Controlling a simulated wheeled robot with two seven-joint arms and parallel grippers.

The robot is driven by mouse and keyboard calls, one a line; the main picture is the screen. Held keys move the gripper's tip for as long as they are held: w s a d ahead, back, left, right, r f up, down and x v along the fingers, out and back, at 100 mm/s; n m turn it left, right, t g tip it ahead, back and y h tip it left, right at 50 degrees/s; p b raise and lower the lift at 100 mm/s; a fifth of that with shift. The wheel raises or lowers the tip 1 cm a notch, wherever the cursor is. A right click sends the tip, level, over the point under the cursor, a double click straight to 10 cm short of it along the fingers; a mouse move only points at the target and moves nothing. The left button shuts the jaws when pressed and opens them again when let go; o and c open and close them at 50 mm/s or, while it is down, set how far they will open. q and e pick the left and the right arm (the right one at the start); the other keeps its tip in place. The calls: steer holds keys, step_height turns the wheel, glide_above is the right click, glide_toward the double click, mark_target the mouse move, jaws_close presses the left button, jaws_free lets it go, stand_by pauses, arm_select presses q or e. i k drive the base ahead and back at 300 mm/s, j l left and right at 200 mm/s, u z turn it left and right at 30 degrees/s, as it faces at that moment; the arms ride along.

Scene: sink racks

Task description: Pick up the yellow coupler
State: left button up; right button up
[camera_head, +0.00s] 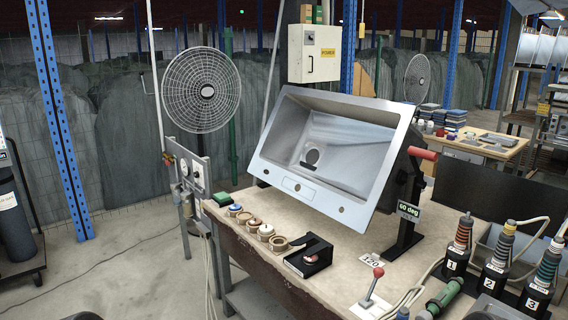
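Three ribbed tools with cables stand in black holders numbered 1, 2 and 3 at the right front of the workbench. The tool in holder 2 (504,245) has a yellow band near its top and is the only one with clear yellow; I cannot tell for sure that it is the yellow coupler. The tool in holder 3 (549,262) has a pale top and teal ribs. No fingers of either gripper show. Dark shapes at the bottom edge are too cut off to identify.
A tilted metal sink (335,150) marked 60 deg stands mid-bench (345,250). A green cylinder (444,297) and a red-knobbed lever (372,287) are near the front. Several small round parts (265,231) and a black box (309,258) line the left edge. A fan (201,90) stands behind left.

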mark_target(510, 226)
steer(key=l+z, duration=0.1)
steer(key=z, duration=0.3)
steer(key=l+z, duration=0.15)
steer(key=z, duration=0.25)
steer(key=l+z, duration=0.1)
steer(key=z, duration=0.3)
steer(key=j+z, duration=0.15)
steer(key=z, duration=0.25)
steer(key=j+z, duration=0.2)
steer(key=z, duration=0.2)
steer(key=k+j+z, duration=0.1)
steer(key=z, duration=0.3)
steer(key=k+j+z, duration=0.2)
steer(key=j, duration=0.35)
steer(key=k+j+z, duration=0.15)
steer(key=k+j, duration=0.2)
steer(key=j, duration=0.15)
steer(key=k+j+z, duration=0.2)
steer(key=j, duration=0.25)
steer(key=k, duration=0.1)
